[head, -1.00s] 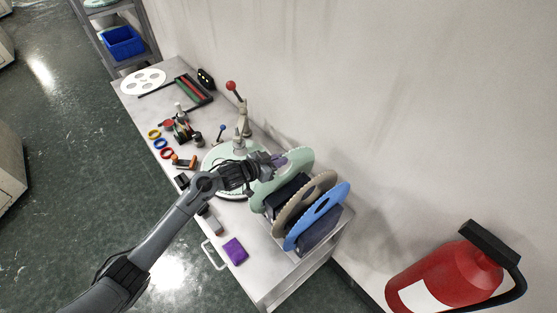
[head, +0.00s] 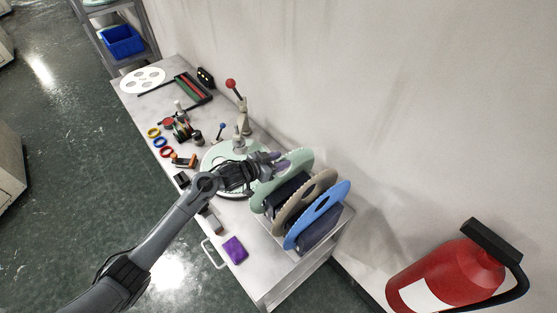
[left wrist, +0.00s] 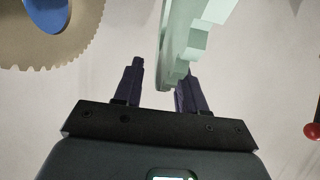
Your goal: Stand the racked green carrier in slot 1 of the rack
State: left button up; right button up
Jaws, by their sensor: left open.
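The green carrier (head: 300,158), a pale green toothed disc, stands on edge at the left end of the rack (head: 320,229), looking slightly tilted. It also shows in the left wrist view (left wrist: 180,50). My left gripper (head: 279,159) is at the carrier's upper left rim. In the left wrist view my left gripper (left wrist: 162,85) is open, with one finger on each side of the green rim. I cannot tell whether either finger touches it. The carrier's lower edge is partly hidden, and no slot numbers are readable. My right gripper is not in view.
A beige carrier (head: 328,179) and a blue carrier (head: 335,196) stand beside the green one. Left of the rack is a round machine plate (head: 215,158) with a red-knobbed lever (head: 231,84). A purple block (head: 235,250) lies near the front edge. A wall stands behind.

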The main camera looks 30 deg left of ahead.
pick_arm(q)
jog(key=v, duration=1)
jog(key=shift+s+r+b, duration=0.25)
jog(key=shift+s+b, duration=0.05)
jog(key=shift+b, duration=0.05)
jog(key=shift+a, duration=0.15)
jog(key=s+d+f+n+g+y+p, duration=0.1)
jog(key=s+d+n+p, duration=0.1)
jog(key=s+d+p, duration=0.35)
jog(key=s+d+f+n+g+p, duration=0.1)
jog(key=s+d+f+p, duration=0.15)
jog(key=s+d, duration=0.6)
jog(key=s+a+r+g+y+p, duration=0.1)
jog(key=s+a+r+g+y, duration=0.1)
jog(key=s, duration=0.6)
jog(key=s+a+r+g+y+p, duration=0.1)
jog(key=s+a+r+g+y, duration=0.1)
jog(key=s, duration=0.6)
jog(key=a+r+g, duration=0.1)
jog(key=a+g, duration=0.1)
jog(key=shift+a+r+g, duration=0.2)
jog(key=shift+a+g, duration=0.1)
jog(key=shift+g, duration=0.1)
